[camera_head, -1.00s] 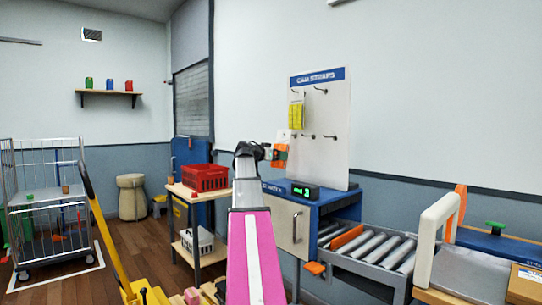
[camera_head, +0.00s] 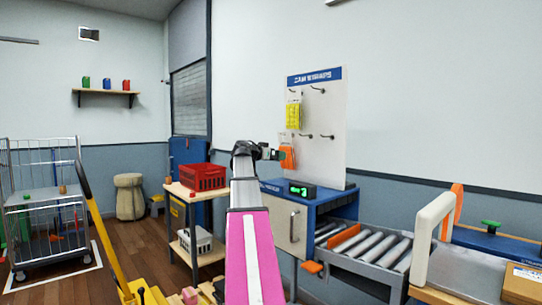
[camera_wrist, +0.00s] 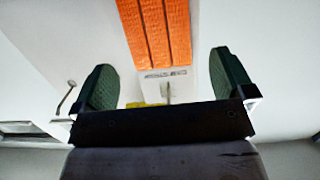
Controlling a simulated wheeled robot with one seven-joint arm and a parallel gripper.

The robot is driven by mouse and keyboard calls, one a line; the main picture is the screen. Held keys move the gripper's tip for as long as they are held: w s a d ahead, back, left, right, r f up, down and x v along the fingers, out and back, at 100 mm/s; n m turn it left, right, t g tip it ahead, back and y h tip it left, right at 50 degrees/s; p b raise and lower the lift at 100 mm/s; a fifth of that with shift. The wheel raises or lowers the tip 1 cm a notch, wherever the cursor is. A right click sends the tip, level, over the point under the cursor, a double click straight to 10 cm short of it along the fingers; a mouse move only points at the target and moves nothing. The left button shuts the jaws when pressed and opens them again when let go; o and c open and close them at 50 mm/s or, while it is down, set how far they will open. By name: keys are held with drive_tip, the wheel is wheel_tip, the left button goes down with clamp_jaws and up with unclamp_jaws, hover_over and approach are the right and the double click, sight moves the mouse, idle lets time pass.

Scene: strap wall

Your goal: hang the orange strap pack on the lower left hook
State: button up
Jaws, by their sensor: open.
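The orange strap pack (camera_head: 287,158) is upright against the white board (camera_head: 334,150), at the lower left hook position, below the yellow pack. Its pale header covers that hook, so I cannot see clearly how the hook passes through it; it appears to hang there. My gripper (camera_head: 279,154) is just left of the pack's orange part, close to it. In the wrist view the orange straps (camera_wrist: 158,32) lie ahead of the open fingers (camera_wrist: 166,82), between their lines, with a visible gap on both sides.
A yellow strap pack (camera_head: 293,116) hangs on the upper left hook, directly above. Other bare hooks (camera_head: 327,137) stick out to the right. A blue cabinet with a green-lit display (camera_head: 302,190) stands under the board. A red crate (camera_head: 203,177) sits left of my arm.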

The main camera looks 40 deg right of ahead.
drive_tip(key=a+r, duration=0.2)
drive_tip(key=a, duration=0.9)
drive_tip(key=w+a+f+n+t+y, duration=0.1)
drive_tip(key=a+f+n+y, duration=0.35)
drive_tip(key=f, duration=0.75)
drive_tip(key=a+f+n+y, duration=0.1)
drive_tip(key=a+f+n, duration=0.1)
drive_tip(key=a+f, duration=0.8)
drive_tip(key=w+a+f+n+t+y, duration=0.1)
drive_tip(key=a+f+n+y, duration=0.2)
drive_tip(key=f, duration=1.2)
drive_tip(key=s+a+f+n+g+y, duration=0.1)
drive_tip(key=s+a+f+n+y, duration=0.1)
drive_tip(key=s+a+f, duration=0.3)
drive_tip(key=s+a+f+n+g+y, duration=0.1)
drive_tip(key=s+a+f+n+y, duration=0.2)
drive_tip(key=a+f, duration=0.6)
drive_tip(key=s+a+f+n+g+y, duration=0.1)
drive_tip(key=s+a+f+n+y, duration=0.1)
drive_tip(key=s+a+f, duration=0.5)
wheel_tip(320, 180, down, 5)
drive_tip(key=shift+s+a+f+y, duration=0.1)
drive_tip(key=shift+s+a+y, duration=0.25)
drive_tip(key=shift+a, duration=0.15)
drive_tip(key=shift+w+n, duration=0.1)
drive_tip(key=shift+n, duration=0.15)
